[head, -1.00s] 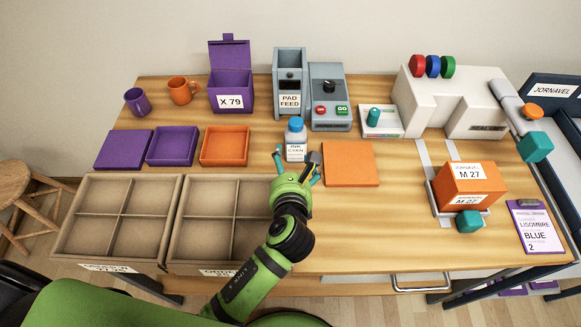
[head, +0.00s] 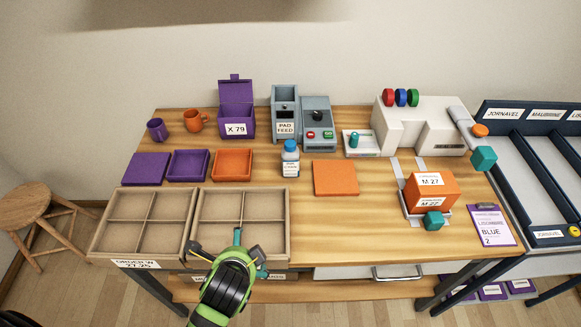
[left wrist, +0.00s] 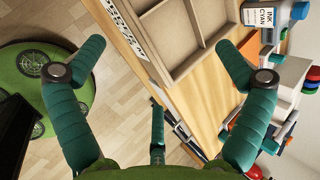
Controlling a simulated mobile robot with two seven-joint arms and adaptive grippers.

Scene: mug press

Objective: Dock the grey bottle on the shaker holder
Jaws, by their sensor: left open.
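The bottle (head: 291,157), grey-white with a blue cap and an INK CYAN label, stands upright on the table left of the orange mat. It also shows in the left wrist view (left wrist: 281,12) at the top right, partly cut off. No part is marked as the shaker holder. A small white stand with a teal peg (head: 353,141) sits behind the mat, but I cannot tell whether it is that holder. My left gripper (head: 232,254) is open and empty at the front edge of the right divided tray, well in front of the bottle. Its spread teal fingers (left wrist: 160,57) show nothing between them.
Two divided trays (head: 142,190) fill the table's left front. Purple and orange trays (head: 232,150), mugs, a purple box (head: 236,125), the pad feeder (head: 285,112) and a grey control box (head: 318,140) stand behind. Bare wood lies right of the divided trays, before the orange mat (head: 335,178).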

